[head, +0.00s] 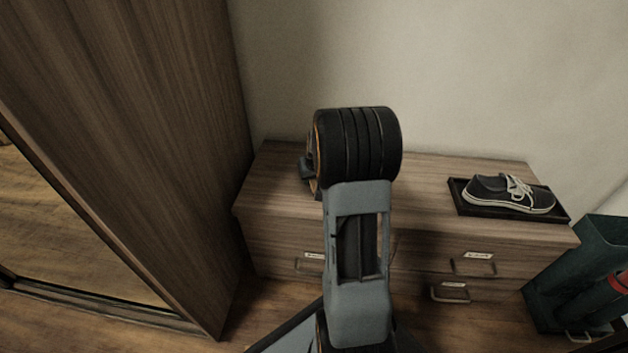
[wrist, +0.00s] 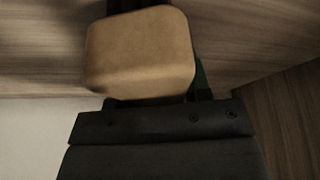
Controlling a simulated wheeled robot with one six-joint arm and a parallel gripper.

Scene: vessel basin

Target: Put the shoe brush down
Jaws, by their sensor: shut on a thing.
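The shoe brush shows in the wrist view as a tan, rounded block (wrist: 140,52). My gripper (wrist: 155,100) is shut on it, and only part of the dark jaws shows. The bristles are not visible. In the head view my arm hides the brush and most of the gripper, which is over the left part of the wooden dresser top (head: 430,180). I cannot tell whether the brush touches the wood.
A dark shoe with white laces (head: 507,194) sits on a black tray (head: 470,208) at the dresser's right end. A tall wooden cabinet (head: 150,120) stands close on the left. A dark green bin (head: 590,265) stands at the right. The dresser top between arm and tray is clear.

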